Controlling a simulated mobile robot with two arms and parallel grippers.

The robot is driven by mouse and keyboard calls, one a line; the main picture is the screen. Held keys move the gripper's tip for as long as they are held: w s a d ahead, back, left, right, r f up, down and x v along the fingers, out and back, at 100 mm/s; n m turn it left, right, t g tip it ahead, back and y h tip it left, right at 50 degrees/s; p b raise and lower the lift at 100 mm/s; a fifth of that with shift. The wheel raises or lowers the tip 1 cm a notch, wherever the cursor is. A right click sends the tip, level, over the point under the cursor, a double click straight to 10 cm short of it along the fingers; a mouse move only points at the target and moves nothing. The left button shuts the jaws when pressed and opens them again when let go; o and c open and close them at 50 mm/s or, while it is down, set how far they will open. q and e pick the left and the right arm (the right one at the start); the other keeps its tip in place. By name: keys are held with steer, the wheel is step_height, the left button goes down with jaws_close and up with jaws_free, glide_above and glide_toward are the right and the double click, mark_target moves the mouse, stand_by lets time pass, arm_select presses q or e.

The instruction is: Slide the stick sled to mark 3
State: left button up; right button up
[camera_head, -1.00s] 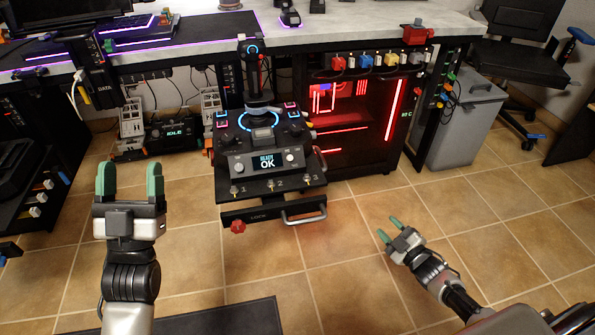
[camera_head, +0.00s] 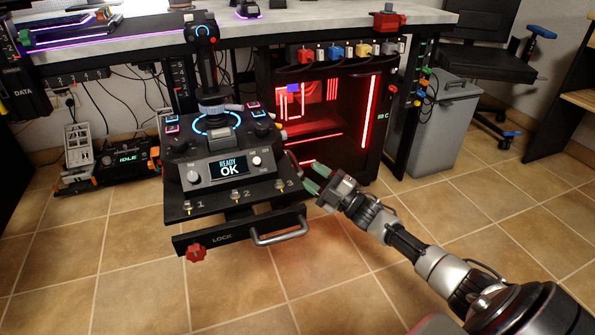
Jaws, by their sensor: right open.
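The stick sled (camera_head: 222,196) stands in the left middle of the head view. My left gripper is out of view.
A red-lit computer case (camera_head: 327,115) stands under the desk behind my right gripper. A grey bin (camera_head: 443,122) and a black chair are at the right. A box reading IDLE (camera_head: 127,164) lies at the left. The tiled floor (camera_head: 335,285) in front is clear.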

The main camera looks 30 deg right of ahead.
mark_target(299, 166)
steer(key=b+x, duration=0.1)
steer(key=x, duration=0.3)
steer(key=shift+w+a+r, duration=0.1)
steer(key=shift+w+a, duration=0.05)
steer(key=shift+w, duration=0.15)
jaws_close()
